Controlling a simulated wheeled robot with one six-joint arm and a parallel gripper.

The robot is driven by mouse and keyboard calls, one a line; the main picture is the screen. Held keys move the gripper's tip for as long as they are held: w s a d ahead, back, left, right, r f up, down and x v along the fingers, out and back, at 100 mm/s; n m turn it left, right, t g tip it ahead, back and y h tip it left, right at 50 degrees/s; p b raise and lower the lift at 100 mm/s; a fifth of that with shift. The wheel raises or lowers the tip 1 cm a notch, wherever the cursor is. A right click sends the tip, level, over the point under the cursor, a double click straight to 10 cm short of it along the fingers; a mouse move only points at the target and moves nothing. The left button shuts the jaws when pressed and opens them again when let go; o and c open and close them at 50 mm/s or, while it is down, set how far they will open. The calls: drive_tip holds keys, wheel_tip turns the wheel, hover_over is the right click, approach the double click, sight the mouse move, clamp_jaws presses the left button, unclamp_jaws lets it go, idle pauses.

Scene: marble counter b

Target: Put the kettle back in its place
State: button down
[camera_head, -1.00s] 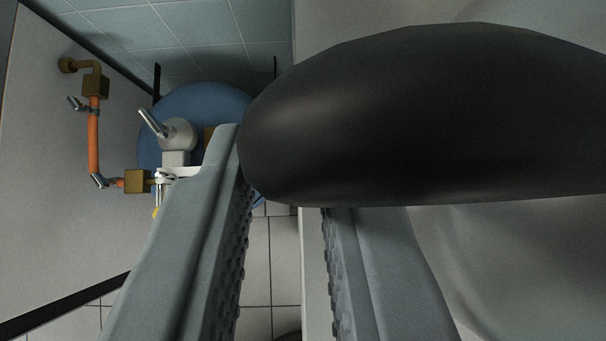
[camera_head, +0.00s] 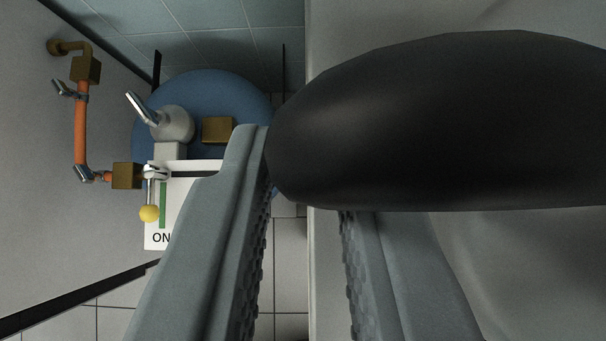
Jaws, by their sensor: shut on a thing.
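A large, smooth black rounded piece (camera_head: 430,120), which I take to be part of the kettle, fills the upper right of the view. My gripper (camera_head: 303,190) reaches up from the bottom with two grey ridged fingers and is shut on the kettle. The left fingertip touches the left end of the black piece in the picture. The right fingertip is hidden behind it. A gap shows between the lower parts of the fingers. The rest of the kettle cannot be made out, and its place cannot be identified in this view.
A blue round tank (camera_head: 205,100) with a grey valve stands lower down at left. An orange pipe (camera_head: 81,125) runs along the wall. A white panel (camera_head: 187,172) reads "ON" beside a yellow knob (camera_head: 149,213). Tiled floor (camera_head: 290,260) shows between the fingers; a pale smooth surface lies right.

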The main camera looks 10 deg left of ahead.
drive_tip(key=c, duration=1.8)
unclamp_jaws()
drive_tip(key=shift+f, duration=0.15)
drive_tip(key=o, duration=0.5)
drive_tip(key=shift+c, duration=0.2)
drive_tip(key=v, duration=1.2)
